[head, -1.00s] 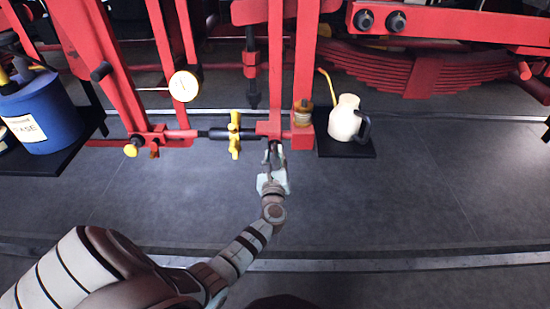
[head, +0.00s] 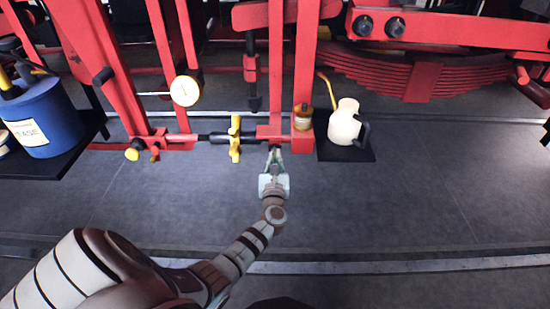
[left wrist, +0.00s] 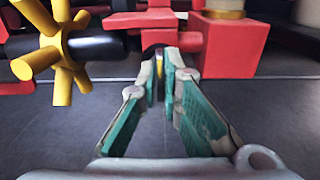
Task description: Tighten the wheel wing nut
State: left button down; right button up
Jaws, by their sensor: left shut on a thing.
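My left gripper (head: 275,151) reaches up to the underside of a red block (head: 268,133) on the red frame. Its fingers are closed together, and they also show in the left wrist view (left wrist: 166,64). Between the fingertips a narrow yellow piece shows, which looks like the wheel wing nut (left wrist: 159,62); the fingers hide most of it. A yellow spoked handwheel (head: 235,138) sits on a dark shaft to the left of the gripper, apart from it. It is large at the left of the wrist view (left wrist: 60,50). My right gripper is not in view.
A cream oil can (head: 344,122) stands on a dark shelf (head: 345,152) to the right. A small amber jar (head: 302,117) is beside it. A dial gauge (head: 185,90), a yellow knob (head: 132,154) and a blue tin (head: 42,125) are to the left. The floor in front is clear.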

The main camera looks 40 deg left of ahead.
pick_arm(q)
jog(key=c, duration=1.8)
grip_release()
jog(key=shift+o, duration=0.2)
jog(key=v, duration=1.2)
